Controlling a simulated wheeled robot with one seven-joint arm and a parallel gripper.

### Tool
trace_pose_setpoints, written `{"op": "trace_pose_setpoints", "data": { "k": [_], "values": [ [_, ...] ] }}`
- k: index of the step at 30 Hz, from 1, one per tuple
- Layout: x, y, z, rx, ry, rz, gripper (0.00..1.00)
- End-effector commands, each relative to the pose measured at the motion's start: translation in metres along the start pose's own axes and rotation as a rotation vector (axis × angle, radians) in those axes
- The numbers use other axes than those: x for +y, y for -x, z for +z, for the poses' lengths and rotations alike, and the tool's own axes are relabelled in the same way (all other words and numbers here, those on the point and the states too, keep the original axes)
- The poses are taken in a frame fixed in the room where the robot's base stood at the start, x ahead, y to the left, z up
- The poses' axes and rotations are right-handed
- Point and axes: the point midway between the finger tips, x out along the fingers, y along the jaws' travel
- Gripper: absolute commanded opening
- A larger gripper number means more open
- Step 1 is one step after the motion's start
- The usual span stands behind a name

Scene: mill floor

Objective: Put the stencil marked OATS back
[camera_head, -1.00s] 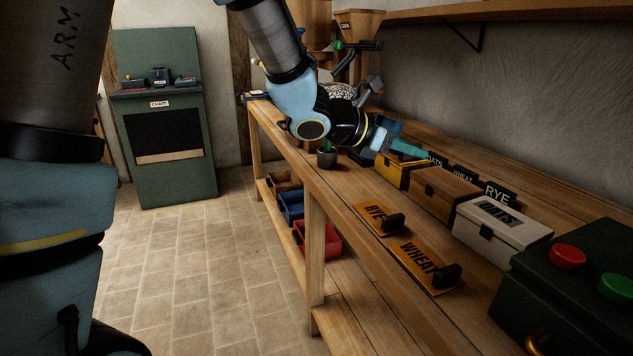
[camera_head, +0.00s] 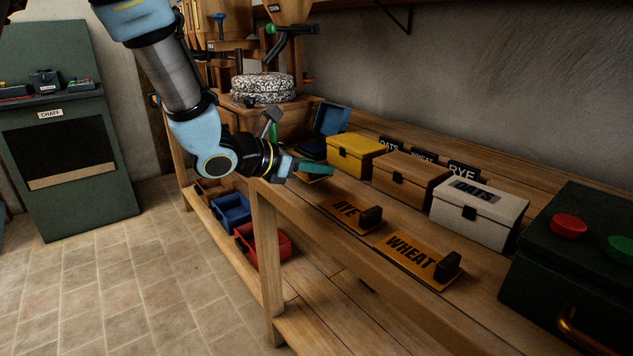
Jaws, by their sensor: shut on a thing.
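My gripper (camera_head: 312,168) is over the bench top (camera_head: 318,239), beyond the RYE stencil and near the front edge. Its teal fingers are shut on an orange plate (camera_head: 318,179), of which only a sliver shows below them. Its lettering is hidden; it looks like the other stencils. I cannot tell whether it touches the bench. The orange RYE stencil (camera_head: 343,210) and WHEAT stencil (camera_head: 408,253) lie flat in line with it, each with a black grip. The white box (camera_head: 476,226) has OATS lettering on its lid.
A yellow box (camera_head: 356,160), a brown box (camera_head: 406,186) and an open blue box (camera_head: 331,119) stand behind the stencils. Black OATS, WHEAT and RYE signs (camera_head: 463,169) stand behind them. A dark green box with red and green buttons (camera_head: 566,275) is at right.

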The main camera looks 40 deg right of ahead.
Motion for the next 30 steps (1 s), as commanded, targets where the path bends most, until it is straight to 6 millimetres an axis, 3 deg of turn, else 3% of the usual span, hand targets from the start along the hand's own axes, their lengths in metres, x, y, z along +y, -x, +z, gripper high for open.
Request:
{"op": "trace_pose_setpoints", "data": {
  "k": [7,19,20,27,30],
  "values": [
    [-0.001,-0.012,-0.030,0.002,0.002,-0.001,0.00],
    [0.000,-0.014,-0.034,-0.001,-0.001,0.001,0.00],
    [0.000,-0.014,-0.034,0.001,0.000,0.000,0.22],
    [0.000,-0.013,-0.033,0.001,0.001,0.000,0.49],
    [0.000,-0.013,-0.033,0.001,0.001,0.000,0.50]
  ]
}}
